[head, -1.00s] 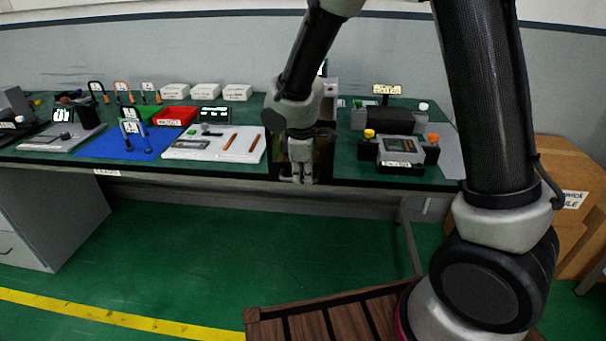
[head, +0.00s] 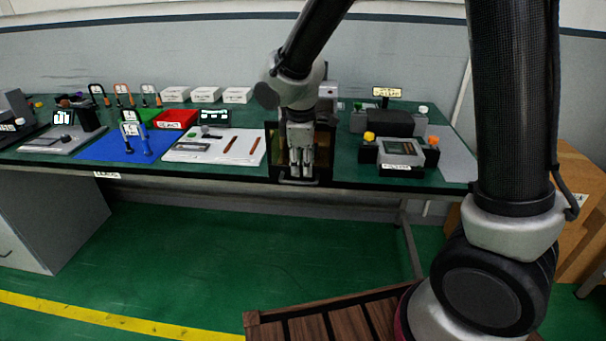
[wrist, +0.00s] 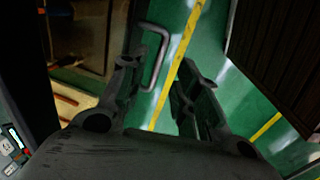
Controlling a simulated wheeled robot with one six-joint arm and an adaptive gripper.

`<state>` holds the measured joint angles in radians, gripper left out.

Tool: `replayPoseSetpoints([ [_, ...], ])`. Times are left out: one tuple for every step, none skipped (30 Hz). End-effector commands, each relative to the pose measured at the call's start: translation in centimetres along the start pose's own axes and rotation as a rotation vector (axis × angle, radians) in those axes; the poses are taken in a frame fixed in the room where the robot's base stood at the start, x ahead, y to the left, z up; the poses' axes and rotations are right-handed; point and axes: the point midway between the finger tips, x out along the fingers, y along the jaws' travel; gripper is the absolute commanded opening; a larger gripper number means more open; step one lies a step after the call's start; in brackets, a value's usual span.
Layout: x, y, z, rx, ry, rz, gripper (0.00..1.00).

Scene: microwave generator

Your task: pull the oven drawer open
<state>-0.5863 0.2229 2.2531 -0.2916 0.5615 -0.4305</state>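The oven (head: 271,150) is a dark box at the front edge of the green bench in the head view, mostly hidden behind my gripper. A pale handle bar (head: 300,183) runs along its lower front. In the wrist view the handle (wrist: 165,60) is a grey U-shaped bar, and the oven front (wrist: 85,35) has a brownish pane at the left. My gripper (head: 300,172) points down in front of the oven. In the wrist view its two fingers (wrist: 160,76) are apart, with the handle showing between them, nearer the left finger. I cannot tell whether they touch it.
A white board (head: 213,157) with tools lies left of the oven. A grey device (head: 400,152) with yellow and orange knobs stands right. Boxes (head: 206,95) line the back. A slatted wooden platform (head: 335,324) is below; the green floor before the bench is clear.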

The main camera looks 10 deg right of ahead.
Motion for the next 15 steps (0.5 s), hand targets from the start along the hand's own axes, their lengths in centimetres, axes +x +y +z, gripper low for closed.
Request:
replayPoseSetpoints([
  [-1.3,0.0,-0.1,0.0,0.004,0.003,0.32],
  [-1.9,0.1,-0.1,0.0,0.005,0.004,0.32],
  [-2.8,0.1,-0.1,0.0,0.005,0.003,0.32],
  [-3.4,0.1,-0.1,0.0,0.004,0.003,0.32],
  [-3.9,0.0,-0.1,-0.001,0.004,0.002,0.32],
  [-4.6,0.0,-0.1,-0.001,0.003,0.002,0.32],
  [-5.0,0.0,-0.1,-0.001,0.003,0.002,0.32],
  [-5.4,0.0,-0.1,-0.001,0.002,0.001,0.32],
  [-5.8,0.0,-0.1,-0.001,0.002,0.001,0.32],
  [-6.1,0.0,-0.1,-0.001,0.002,0.001,0.32],
  [-6.3,0.0,0.0,-0.001,0.001,0.0,0.32],
  [-6.5,0.0,0.0,-0.001,0.0,-0.001,0.32],
  [-6.6,0.0,0.0,-0.001,0.0,-0.001,0.32],
  [-6.6,0.0,0.0,-0.001,0.0,-0.001,0.32],
  [-6.7,-0.1,0.0,-0.001,0.0,-0.001,0.32],
])
